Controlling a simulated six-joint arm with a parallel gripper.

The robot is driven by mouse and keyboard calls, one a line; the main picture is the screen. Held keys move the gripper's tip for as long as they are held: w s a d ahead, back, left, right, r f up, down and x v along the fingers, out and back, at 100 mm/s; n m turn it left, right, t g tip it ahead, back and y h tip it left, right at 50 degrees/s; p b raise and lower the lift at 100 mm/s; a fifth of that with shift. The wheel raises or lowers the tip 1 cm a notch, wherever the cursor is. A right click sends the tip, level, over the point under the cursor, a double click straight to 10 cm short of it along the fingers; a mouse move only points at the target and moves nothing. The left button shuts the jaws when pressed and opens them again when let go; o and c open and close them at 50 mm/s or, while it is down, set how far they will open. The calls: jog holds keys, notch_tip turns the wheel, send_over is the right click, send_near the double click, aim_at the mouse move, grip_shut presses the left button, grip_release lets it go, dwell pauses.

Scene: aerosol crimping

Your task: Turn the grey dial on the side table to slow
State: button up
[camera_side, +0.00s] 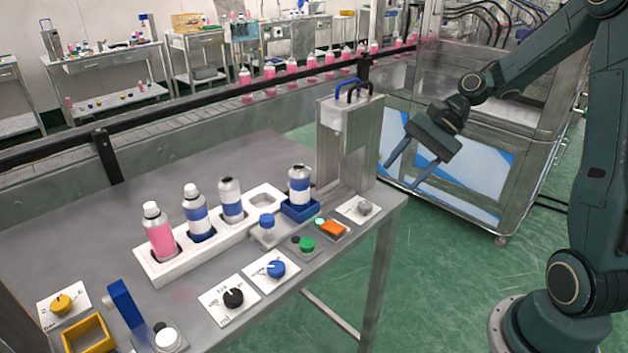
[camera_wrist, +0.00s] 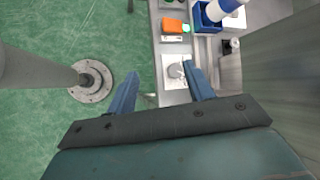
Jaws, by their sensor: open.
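The grey dial (camera_side: 364,208) sits on a small white plate at the right corner of the side table (camera_side: 225,165). It also shows in the wrist view (camera_wrist: 175,71), between my two fingers and nearer the right one. Its pointer setting and any lettering are too small to read. My gripper (camera_side: 399,177) is open and empty. In the side view it hangs tilted, to the right of the dial and higher, apart from it.
An orange switch (camera_side: 333,228) with a green light and a green button (camera_side: 306,244) are left of the dial. A grey crimping station (camera_side: 350,140) rises behind it, with a can in a blue holder (camera_side: 300,208). Several cans stand in a white rack (camera_side: 160,268). Open floor lies to the right.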

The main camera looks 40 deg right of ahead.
jog(key=s+a+r+n+h, duration=0.3)
jog(key=s+a+r+n, duration=0.1)
jog(key=s+n, duration=0.3)
jog(key=s+a+r+n+t+h, duration=0.1)
jog(key=s+a+r+n+h, duration=0.2)
jog(key=s+a+r+n, duration=0.2)
jog(key=shift+s+r+n+t+h, duration=0.15)
jog(key=shift+s+n+t+h, duration=0.2)
jog(key=shift+s+n, duration=0.8)
dwell(0.6)
jog(key=shift+s, duration=0.15)
jog(key=shift+s+d+r+n+t+h, duration=0.15)
jog(key=shift+s+n, duration=0.15)
jog(key=shift+s, duration=0.2)
jog(key=shift+s+d+f+n+t+h, duration=0.1)
jog(key=shift+s+n, duration=0.15)
jog(key=shift+s, duration=0.25)
